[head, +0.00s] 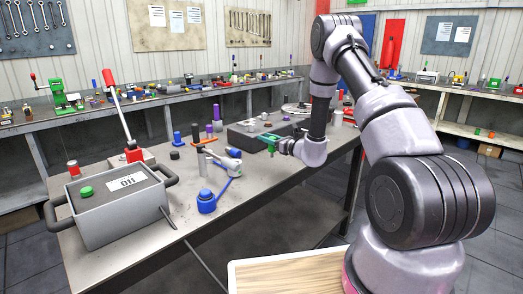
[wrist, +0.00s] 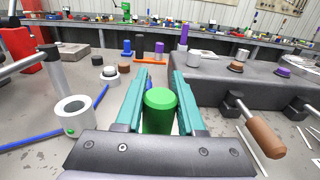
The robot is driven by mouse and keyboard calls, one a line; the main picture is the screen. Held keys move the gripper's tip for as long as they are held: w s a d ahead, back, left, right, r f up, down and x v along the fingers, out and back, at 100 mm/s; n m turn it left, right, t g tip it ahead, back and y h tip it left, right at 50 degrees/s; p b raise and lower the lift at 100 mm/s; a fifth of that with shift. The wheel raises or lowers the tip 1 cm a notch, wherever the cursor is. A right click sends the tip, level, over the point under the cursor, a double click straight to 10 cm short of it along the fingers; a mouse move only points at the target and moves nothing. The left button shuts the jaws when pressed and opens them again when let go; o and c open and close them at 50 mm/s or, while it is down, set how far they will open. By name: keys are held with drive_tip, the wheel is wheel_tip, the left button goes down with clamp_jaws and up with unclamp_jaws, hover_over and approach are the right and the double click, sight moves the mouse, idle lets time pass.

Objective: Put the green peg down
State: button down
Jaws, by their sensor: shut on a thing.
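The green peg (wrist: 160,108) stands upright between the two teal fingers of my gripper (wrist: 160,78) in the wrist view, its round top facing the camera. My gripper is shut on it. Its lower end is hidden, so I cannot tell whether it touches the table. In the head view my gripper (head: 268,139) is over the right part of the grey workbench (head: 130,262), near the dark block (head: 242,136).
A grey box marked 011 (head: 95,217) with a green knob stands at the bench's left. A blue-based tool (head: 207,202) is near the front edge. A white cylinder (wrist: 76,117) is left of my gripper and a brown-handled clamp (wrist: 262,137) right of it. Blue and purple pegs stand behind.

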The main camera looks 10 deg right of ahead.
drive_tip(key=shift+a+f, duration=0.1)
drive_tip(key=shift+f, duration=2.45)
drive_tip(key=shift+f, duration=0.1)
drive_tip(key=shift+f, duration=0.15)
drive_tip(key=c, duration=0.5)
unclamp_jaws()
